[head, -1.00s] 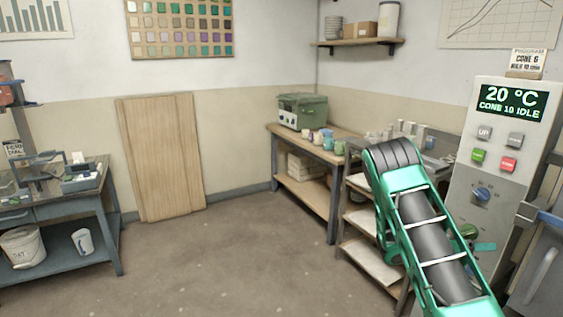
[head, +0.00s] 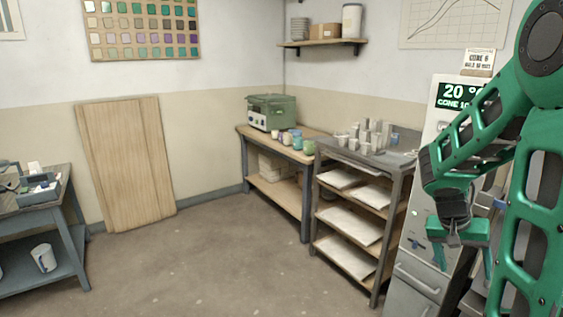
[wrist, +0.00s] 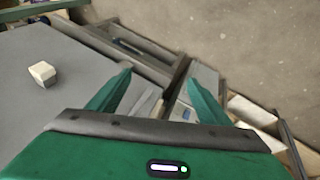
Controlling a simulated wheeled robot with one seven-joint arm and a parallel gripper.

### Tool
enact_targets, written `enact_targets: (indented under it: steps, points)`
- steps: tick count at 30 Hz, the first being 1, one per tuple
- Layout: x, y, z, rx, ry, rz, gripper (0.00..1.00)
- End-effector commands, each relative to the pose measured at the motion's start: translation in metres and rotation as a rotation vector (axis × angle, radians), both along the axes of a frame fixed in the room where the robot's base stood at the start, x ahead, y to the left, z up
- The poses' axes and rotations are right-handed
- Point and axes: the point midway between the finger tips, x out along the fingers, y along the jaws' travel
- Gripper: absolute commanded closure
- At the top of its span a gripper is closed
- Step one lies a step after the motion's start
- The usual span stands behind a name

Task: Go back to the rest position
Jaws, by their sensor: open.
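My green arm is folded at the right side of the head view, with its elbow high and its end pointing down. My gripper (head: 463,260) hangs in front of the grey kiln cabinet at the right. In the wrist view both green fingers of my gripper (wrist: 160,83) are spread apart with nothing between them.
A rack (head: 392,215) with boards and small cups stands left of my arm. Beyond it are a bench (head: 238,128) with a green machine (head: 271,112) and mugs. A small pale block (wrist: 42,73) lies on a grey surface (wrist: 30,110). The floor (head: 215,255) is clear.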

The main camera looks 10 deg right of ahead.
Motion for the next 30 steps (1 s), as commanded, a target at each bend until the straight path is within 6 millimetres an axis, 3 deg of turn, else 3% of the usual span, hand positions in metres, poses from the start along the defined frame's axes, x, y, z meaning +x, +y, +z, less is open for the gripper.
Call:
enact_targets:
  steps: [12,18,24,30]
  points:
    - [-0.092,0.107,0.038,0.325,-0.017,0.203,0.28]
    - [-0.128,0.147,0.047,0.420,-0.014,0.309,0.28]
    - [-0.144,0.162,0.049,0.456,-0.008,0.357,0.28]
    - [-0.144,0.163,0.050,0.459,-0.008,0.361,0.28]
